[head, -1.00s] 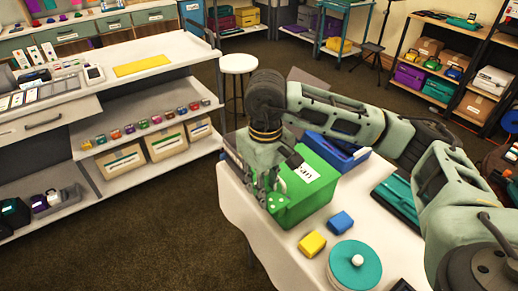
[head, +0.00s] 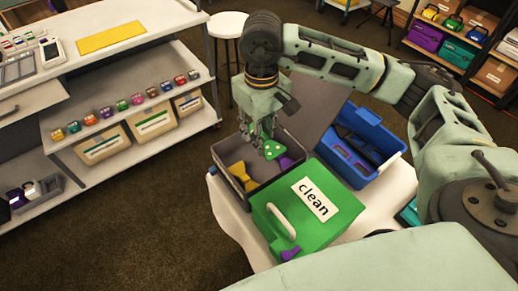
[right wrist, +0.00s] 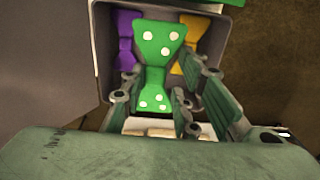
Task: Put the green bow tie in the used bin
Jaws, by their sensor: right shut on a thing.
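The green bow tie (head: 273,150) with white dots is in my right gripper (head: 264,139), whose fingers are shut on it. It hangs over the open grey bin (head: 232,191), and I cannot tell if it dips below the rim. In the right wrist view the green bow tie (right wrist: 160,42) lies between the fingers (right wrist: 155,88). Behind it are a purple bow tie (right wrist: 126,32) and a yellow bow tie (right wrist: 190,45) inside the grey bin. No label on the grey bin is visible. My left gripper is not in view.
A green box (head: 292,209) labelled "clean" with a handle stands right in front of the grey bin. A blue bin (head: 377,164) stands to the right, behind the grey bin's raised lid (head: 322,104). A shelf unit (head: 135,70) is at left, beyond open floor.

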